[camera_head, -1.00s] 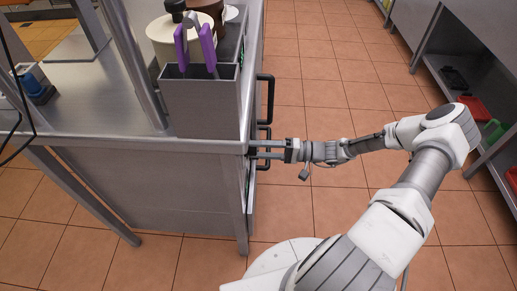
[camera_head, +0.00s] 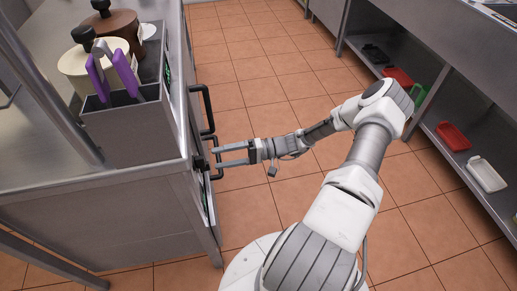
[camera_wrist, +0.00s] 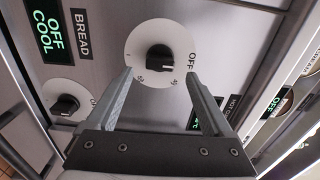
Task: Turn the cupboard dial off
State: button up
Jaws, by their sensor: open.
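A dial with a black knob (camera_wrist: 158,58) on a round white plate (camera_wrist: 137,76) sits in the middle of the wrist view, with OFF printed at the plate's right. Beside it is a label partly hidden by the right finger, beginning "HOT C" (camera_wrist: 234,103). My gripper (camera_wrist: 159,76) is open, its fingertips on either side of the knob's lower part in the picture; whether they touch it I cannot tell. In the head view my gripper (camera_head: 213,158) reaches left to the steel unit's front (camera_head: 190,130); the knob is hidden there.
A second dial (camera_wrist: 65,105) and a BREAD label (camera_wrist: 81,23) with a lit "OFF COOL" display (camera_wrist: 52,30) are at the left. Black handles (camera_head: 207,108) stick out of the unit's front. A holder with purple-handled tongs (camera_head: 125,125) stands on top.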

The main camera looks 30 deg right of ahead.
jog(key=v, duration=1.2)
jog(key=shift+d+p, duration=0.2)
jog(key=shift+p, duration=0.2)
jog(key=shift+s+r, duration=0.1)
